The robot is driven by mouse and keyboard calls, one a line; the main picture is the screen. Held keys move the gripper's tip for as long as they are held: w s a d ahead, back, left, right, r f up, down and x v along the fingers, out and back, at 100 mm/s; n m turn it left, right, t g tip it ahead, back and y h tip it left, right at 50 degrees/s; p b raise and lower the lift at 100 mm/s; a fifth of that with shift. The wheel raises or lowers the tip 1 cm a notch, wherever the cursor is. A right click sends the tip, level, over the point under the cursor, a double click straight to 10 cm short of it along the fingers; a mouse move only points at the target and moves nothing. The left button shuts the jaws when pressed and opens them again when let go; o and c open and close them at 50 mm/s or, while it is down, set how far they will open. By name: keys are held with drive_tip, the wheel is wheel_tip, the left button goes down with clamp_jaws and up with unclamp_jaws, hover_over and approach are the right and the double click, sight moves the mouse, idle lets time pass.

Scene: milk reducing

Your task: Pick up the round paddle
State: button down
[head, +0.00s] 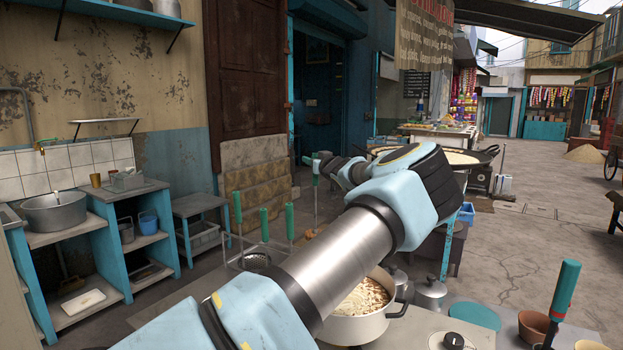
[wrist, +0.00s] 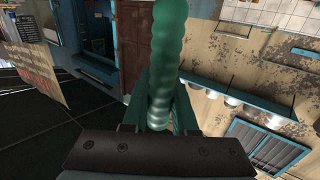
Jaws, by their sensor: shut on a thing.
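My gripper (head: 325,158) is beyond my outstretched arm in the head view, small and partly hidden by the wrist. It is shut on the green handle of the round paddle (head: 315,181), which hangs upright with its thin shaft downward. In the wrist view the ridged green handle (wrist: 166,50) stands between the two fingers (wrist: 158,112) and runs up out of the picture.
Several other green-handled tools (head: 263,224) hang on a rack left of the paddle. A pot (head: 352,329) of food stands below my arm. Another green-handled tool (head: 565,290) stands at the right front. Blue shelves (head: 110,240) line the left wall. Large pans lie beyond my wrist.

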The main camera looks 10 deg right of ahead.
drive_tip(key=s+d+r+b, duration=0.1)
drive_tip(key=s+b, duration=0.1)
drive_tip(key=s, duration=0.7)
drive_tip(key=s+d+b, duration=0.2)
drive_tip(key=s+b, duration=0.1)
drive_tip(key=s, duration=0.5)
drive_tip(key=shift+s+r, duration=0.35)
drive_tip(key=shift+s, duration=0.05)
drive_tip(key=shift+r, duration=0.1)
